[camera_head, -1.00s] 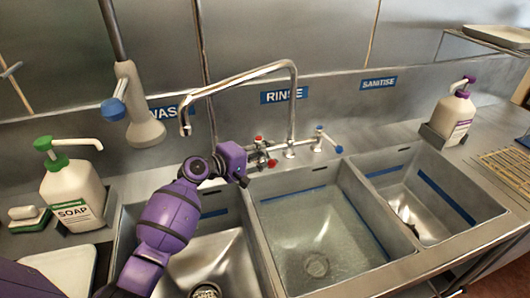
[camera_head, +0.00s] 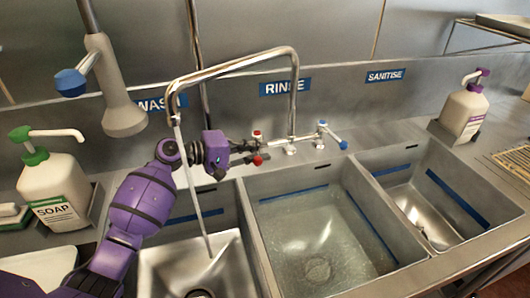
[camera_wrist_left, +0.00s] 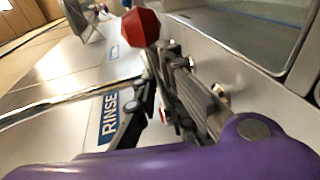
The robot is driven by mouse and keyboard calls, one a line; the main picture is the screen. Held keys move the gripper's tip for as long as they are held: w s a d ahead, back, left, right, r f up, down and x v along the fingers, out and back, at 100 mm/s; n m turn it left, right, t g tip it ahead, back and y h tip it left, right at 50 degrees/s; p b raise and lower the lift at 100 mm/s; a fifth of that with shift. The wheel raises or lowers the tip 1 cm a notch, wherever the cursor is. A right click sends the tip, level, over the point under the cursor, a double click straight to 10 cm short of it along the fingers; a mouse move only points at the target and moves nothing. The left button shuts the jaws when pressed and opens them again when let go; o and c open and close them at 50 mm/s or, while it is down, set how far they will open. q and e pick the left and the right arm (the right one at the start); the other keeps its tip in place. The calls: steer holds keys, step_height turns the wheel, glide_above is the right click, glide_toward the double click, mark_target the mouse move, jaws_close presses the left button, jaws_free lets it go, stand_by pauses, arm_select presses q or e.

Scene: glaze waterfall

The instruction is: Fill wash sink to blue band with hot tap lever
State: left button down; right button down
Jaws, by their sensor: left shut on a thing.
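My left gripper (camera_head: 244,150) is at the red-marked hot tap behind the sinks and is shut on its lever; the arm partly hides the grip. The lever's red knob (camera_head: 258,160) shows beside the fingers, and also in the left wrist view (camera_wrist_left: 140,27), past the fingers (camera_wrist_left: 150,105). The chrome spout (camera_head: 230,66) hangs over the wash sink (camera_head: 247,240), and a thin water stream (camera_head: 194,190) falls from it into that sink. Its steel floor is visible, below the blue band (camera_head: 192,216). My right gripper is out of view.
The blue cold tap lever (camera_head: 332,135) is right of the spout base. The rinse sink (camera_head: 310,215) holds clear water; the sanitise sink (camera_head: 425,195) is further right. A soap bottle (camera_head: 55,190) and a hanging spray head (camera_head: 122,115) are at left.

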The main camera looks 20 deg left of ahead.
arm_select(q)
steer(key=shift+a+f+m+g+h+b, duration=0.3)
steer(key=shift+a+f+m+g+b, duration=0.1)
steer(key=shift+f+g, duration=0.15)
steer(key=shift+s+r+m, duration=0.1)
steer(key=shift+r+m, duration=0.1)
steer(key=shift+m, duration=0.1)
steer(key=shift+a+r+g+h+b, duration=0.1)
steer(key=shift+r+g+h+b, duration=0.1)
steer(key=shift+g+h+b, duration=0.1)
steer(key=shift+r, duration=0.15)
steer(key=c, duration=1.8)
jaws_free()
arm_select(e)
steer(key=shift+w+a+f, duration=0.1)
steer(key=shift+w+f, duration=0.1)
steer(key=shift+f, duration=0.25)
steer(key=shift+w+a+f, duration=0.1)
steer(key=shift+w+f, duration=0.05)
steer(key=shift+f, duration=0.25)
arm_select(q)
steer(key=v, duration=0.7)
steer(key=shift+s+a, duration=0.15)
steer(key=shift+a, duration=0.05)
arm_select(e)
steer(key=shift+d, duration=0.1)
